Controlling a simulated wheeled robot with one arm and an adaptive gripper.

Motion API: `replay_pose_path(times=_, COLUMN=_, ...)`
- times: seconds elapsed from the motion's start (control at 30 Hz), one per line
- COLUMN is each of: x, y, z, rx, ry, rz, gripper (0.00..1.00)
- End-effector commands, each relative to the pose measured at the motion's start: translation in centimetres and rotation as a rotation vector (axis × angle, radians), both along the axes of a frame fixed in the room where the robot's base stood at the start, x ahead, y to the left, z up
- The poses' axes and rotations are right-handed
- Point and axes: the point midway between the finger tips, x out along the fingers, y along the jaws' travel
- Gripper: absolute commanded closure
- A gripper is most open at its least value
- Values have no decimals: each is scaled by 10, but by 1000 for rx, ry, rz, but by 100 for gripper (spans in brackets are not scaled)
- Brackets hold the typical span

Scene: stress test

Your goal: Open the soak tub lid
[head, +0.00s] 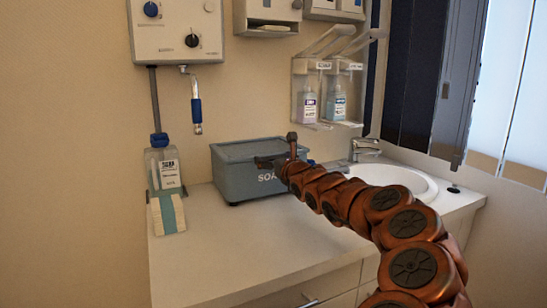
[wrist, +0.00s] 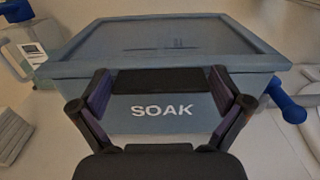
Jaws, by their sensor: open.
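The grey-blue soak tub (head: 235,182) stands on the counter in the head view, with "SOAK" on its front. Its lid (head: 240,149) lies flat on top, closed. In the wrist view the tub front (wrist: 140,125) and the framed lid (wrist: 170,38) fill the middle. A dark strip (wrist: 160,80) sits at the lid's front edge, between my fingers; it looks like a grip tab. My gripper (wrist: 158,88) is open, with one finger on each side of this strip. I cannot tell whether the fingers touch it. In the head view my gripper (head: 272,161) is at the tub's front right.
A labelled bottle (head: 165,168) stands left of the tub, with a white and teal pack (head: 168,214) before it. A sink (head: 400,180) with a tap (head: 364,147) is at right. Wall dispensers (head: 325,92) hang behind. The front left counter (head: 215,250) is clear.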

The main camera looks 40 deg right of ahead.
Motion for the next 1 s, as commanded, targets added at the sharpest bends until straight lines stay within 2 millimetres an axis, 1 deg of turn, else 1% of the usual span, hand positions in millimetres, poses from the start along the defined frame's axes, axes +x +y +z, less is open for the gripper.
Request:
replay_pose_path(times=0.27, x=0, y=0, z=0, rx=1, ry=0, rz=0, gripper=0)
replay_pose_path(times=0.9, x=0, y=0, z=0, rx=0, ry=0, rz=0, gripper=66)
replay_pose_path(times=0.93, x=0, y=0, z=0, rx=0, ry=0, rz=0, gripper=69)
replay_pose_path(times=1.0, x=1, y=0, z=0, rx=0, ry=0, rz=0, gripper=69)
